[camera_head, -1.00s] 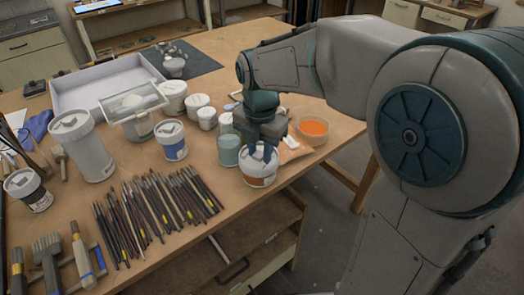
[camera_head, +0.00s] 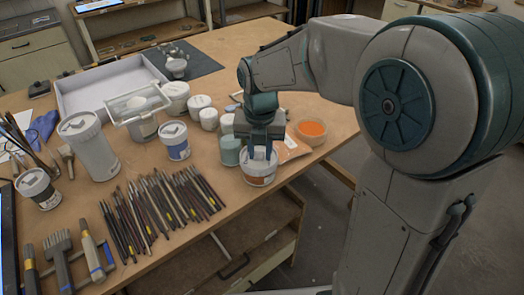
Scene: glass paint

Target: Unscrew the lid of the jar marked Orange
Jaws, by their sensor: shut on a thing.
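The jar with the orange label (camera_head: 257,176) stands on the table near its right front edge. It is a white jar with a light lid (camera_head: 248,162). My gripper (camera_head: 258,153) points straight down over this jar, with its fingers at the lid. It is shut on the raised part of the lid, which the fingers partly hide. The lid sits on top of the jar, and I cannot tell whether it is loose. The jar looks upright.
A blue-labelled jar (camera_head: 175,141), several brushes (camera_head: 160,205) and a white tray (camera_head: 75,100) lie further left. The table edge is just in front.

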